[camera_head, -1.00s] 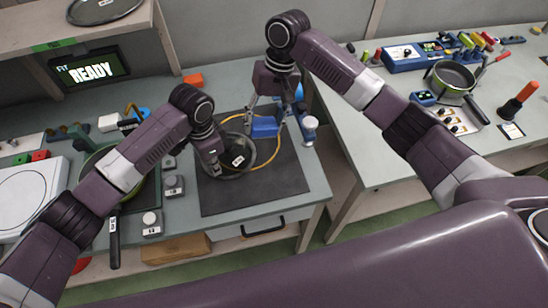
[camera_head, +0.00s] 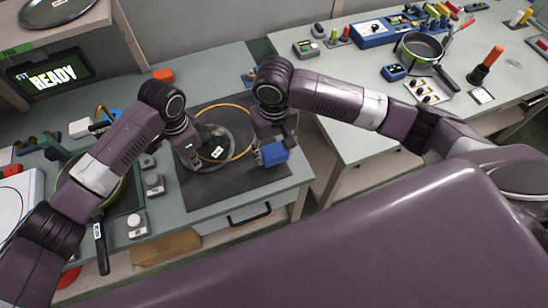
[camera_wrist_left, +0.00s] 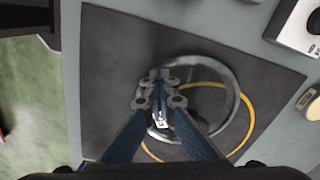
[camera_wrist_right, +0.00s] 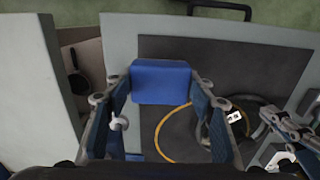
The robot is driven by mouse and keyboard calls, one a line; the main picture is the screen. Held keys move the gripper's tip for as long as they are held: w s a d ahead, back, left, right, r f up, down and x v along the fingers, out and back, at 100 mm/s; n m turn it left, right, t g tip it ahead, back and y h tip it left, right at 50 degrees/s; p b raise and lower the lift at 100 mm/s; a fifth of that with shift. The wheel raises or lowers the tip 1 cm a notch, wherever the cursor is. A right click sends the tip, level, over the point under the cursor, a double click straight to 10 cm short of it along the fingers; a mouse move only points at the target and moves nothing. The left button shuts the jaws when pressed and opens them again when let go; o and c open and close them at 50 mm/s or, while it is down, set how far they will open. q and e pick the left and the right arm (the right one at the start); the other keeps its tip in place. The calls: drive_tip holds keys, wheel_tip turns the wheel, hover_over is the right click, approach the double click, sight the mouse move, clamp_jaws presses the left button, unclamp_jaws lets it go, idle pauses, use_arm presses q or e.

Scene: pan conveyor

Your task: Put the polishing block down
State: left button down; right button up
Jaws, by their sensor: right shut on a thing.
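The polishing block is a blue block (camera_head: 272,154). My right gripper (camera_head: 270,135) is shut on it at the right part of the dark mat (camera_head: 215,188). In the right wrist view the block (camera_wrist_right: 160,82) sits across the fingertips; whether it touches the mat is unclear. A round lid with a labelled dark middle (camera_head: 217,150) lies on the mat, partly inside a yellow ring (camera_head: 250,128). My left gripper (camera_head: 190,155) is at the lid's left side. In the left wrist view its fingertips (camera_wrist_left: 160,85) are close together over the lid; their grip is unclear.
Small grey weights (camera_head: 154,186) and a pan (camera_head: 110,195) stand left of the mat. A gap separates this bench from the right bench, which holds another pan (camera_head: 420,47). The mat's front part is clear.

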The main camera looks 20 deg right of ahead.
sight(274, 159)
drive_tip(key=shift+f, duration=2.05)
drive_tip(key=o, duration=1)
drive_tip(key=shift+f, duration=0.15)
wheel_tip(274, 159, up, 12)
drive_tip(key=shift+r, duration=0.2)
drive_tip(key=shift+c, duration=0.5)
